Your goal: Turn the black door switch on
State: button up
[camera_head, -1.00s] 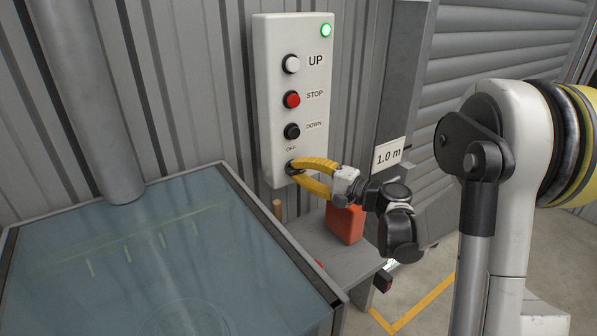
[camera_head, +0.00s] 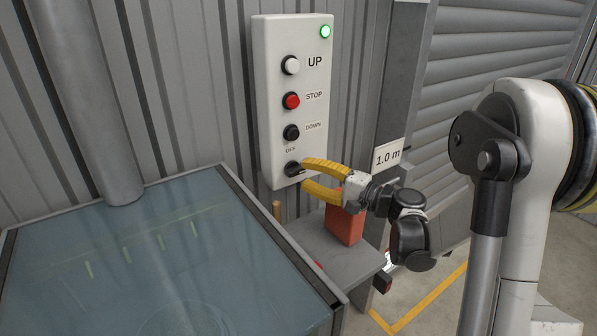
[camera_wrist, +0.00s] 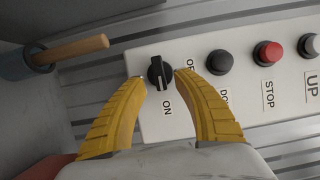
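The black door switch (camera_head: 293,168) is at the bottom of the white control box, below the OFF label (camera_head: 290,149). In the wrist view the black knob (camera_wrist: 159,73) has its raised bar lying along the line toward the ON label (camera_wrist: 166,107). The OFF label is partly hidden by a finger there. My gripper (camera_head: 303,172) has its two yellow fingers spread, one above and one below the switch's right side. In the wrist view the fingertips (camera_wrist: 159,75) flank the knob, with a gap on each side.
The white control box (camera_head: 263,110) carries UP, STOP and DOWN buttons and a lit green lamp (camera_head: 326,31). An orange-red block (camera_head: 345,225) stands on a grey ledge below. A glass-topped surface (camera_head: 140,255) fills the lower left. A wooden handle (camera_wrist: 85,48) shows in the wrist view.

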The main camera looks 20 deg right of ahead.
jog(key=v, duration=0.9)
